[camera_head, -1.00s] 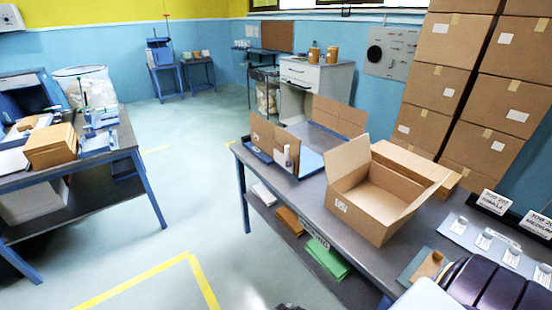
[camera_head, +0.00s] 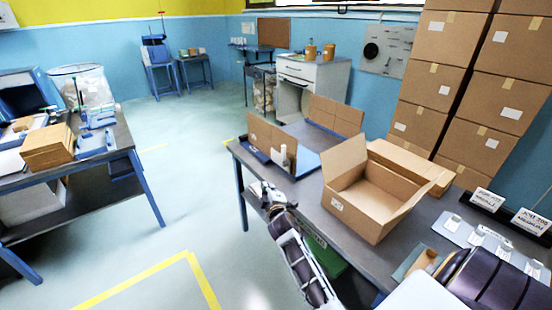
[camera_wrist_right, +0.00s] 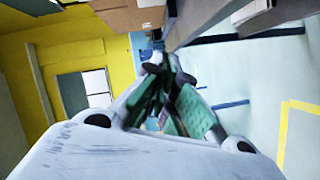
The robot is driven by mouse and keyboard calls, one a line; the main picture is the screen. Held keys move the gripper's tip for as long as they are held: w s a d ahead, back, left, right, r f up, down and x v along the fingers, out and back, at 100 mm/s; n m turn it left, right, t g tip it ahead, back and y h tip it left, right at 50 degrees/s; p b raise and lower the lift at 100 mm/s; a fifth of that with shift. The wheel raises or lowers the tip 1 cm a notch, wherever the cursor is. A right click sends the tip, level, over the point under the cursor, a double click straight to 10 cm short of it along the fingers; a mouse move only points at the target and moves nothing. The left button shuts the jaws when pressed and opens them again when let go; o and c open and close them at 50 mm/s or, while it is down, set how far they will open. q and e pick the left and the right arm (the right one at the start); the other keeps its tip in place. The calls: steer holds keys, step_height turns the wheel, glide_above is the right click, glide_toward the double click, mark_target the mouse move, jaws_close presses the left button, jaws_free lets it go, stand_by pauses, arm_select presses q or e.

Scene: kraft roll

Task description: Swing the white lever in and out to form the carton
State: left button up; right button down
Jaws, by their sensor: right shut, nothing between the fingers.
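The white lever (camera_head: 284,158) appears as a small upright white piece at the front of the blue forming fixture (camera_head: 308,160), beside a brown cardboard panel (camera_head: 262,136). A second panel (camera_head: 336,115) stands at the fixture's back. My right gripper (camera_head: 256,187) is at the table's near left edge, in front of the fixture and apart from the lever. It is shut and empty. In the right wrist view its dark and green fingers (camera_wrist_right: 160,75) are close together. An open carton (camera_head: 368,205) sits to the right of the fixture. My left gripper is out of view.
The grey table (camera_head: 420,222) holds the fixture and carton, with a flat brown box (camera_head: 405,163) behind. Stacked cartons (camera_head: 450,85) rise at the back right. A plate with small white pieces (camera_head: 478,240) lies at the right. Open floor (camera_head: 190,205) lies left of the table.

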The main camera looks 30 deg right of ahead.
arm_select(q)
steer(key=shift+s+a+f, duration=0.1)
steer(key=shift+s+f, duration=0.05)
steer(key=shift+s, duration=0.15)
arm_select(e)
step_height(320, 180, up, 6)
steer(key=d+n+t+h, duration=0.1)
steer(key=n, duration=0.3)
steer(key=shift+s+d+r, duration=0.25)
steer(key=shift+s, duration=0.1)
steer(key=shift+w, duration=0.1)
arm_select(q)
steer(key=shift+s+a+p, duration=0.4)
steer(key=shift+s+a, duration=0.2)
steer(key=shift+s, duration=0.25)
arm_select(e)
steer(key=w+d, duration=0.7)
steer(key=w, duration=0.1)
steer(key=shift+w+d, duration=0.25)
steer(key=shift+w, duration=0.1)
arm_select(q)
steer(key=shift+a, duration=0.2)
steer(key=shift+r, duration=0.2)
